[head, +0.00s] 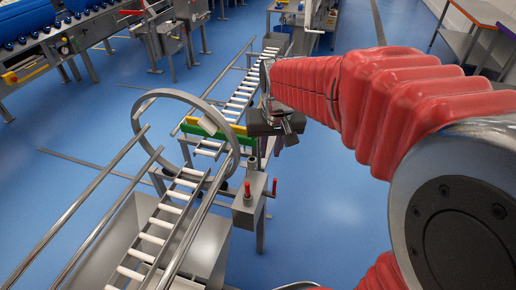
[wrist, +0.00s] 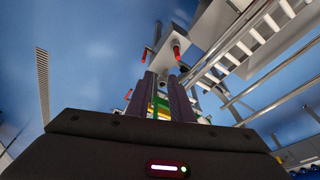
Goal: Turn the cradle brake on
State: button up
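A grey box (head: 249,204) stands on a post to the right of the ring-shaped cradle (head: 139,117). Two red-handled levers stick out of it, a left one (head: 247,189) and a right one (head: 275,186). I cannot tell which one is the brake. In the wrist view, red handles show beyond the fingertips, one at the left (wrist: 145,55) and one at the right (wrist: 176,50). My gripper (wrist: 164,80) has its two dark fingers apart with nothing between them. In the head view my gripper (head: 288,135) hangs behind and above the box, clear of the levers.
A roller track (head: 154,239) runs through the ring, between metal rails (head: 92,190). A green and yellow bar (head: 212,129) crosses the track behind the ring. A conveyor with blue tubs (head: 50,30) stands at the back left. The blue floor right of the box is clear.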

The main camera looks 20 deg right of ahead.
jog(key=w+d+f+m+g, duration=0.1)
jog(key=w+d+f, duration=0.3)
jog(key=w+f, duration=0.5)
jog(key=m+g, duration=0.2)
send_over(274, 194)
jog(key=f, duration=1.4)
jog(key=shift+w+d+f, duration=0.1)
jog(key=shift+w+f, duration=0.05)
jog(key=shift+w, duration=0.1)
jog(key=shift+f, duration=0.2)
jog(key=shift+f, duration=0.1)
notch_tip(274, 194, down, 14)
jog(key=shift+r, duration=0.2)
jog(key=shift+c, duration=0.2)
grip_shut()
jog(key=shift+d, duration=0.1)
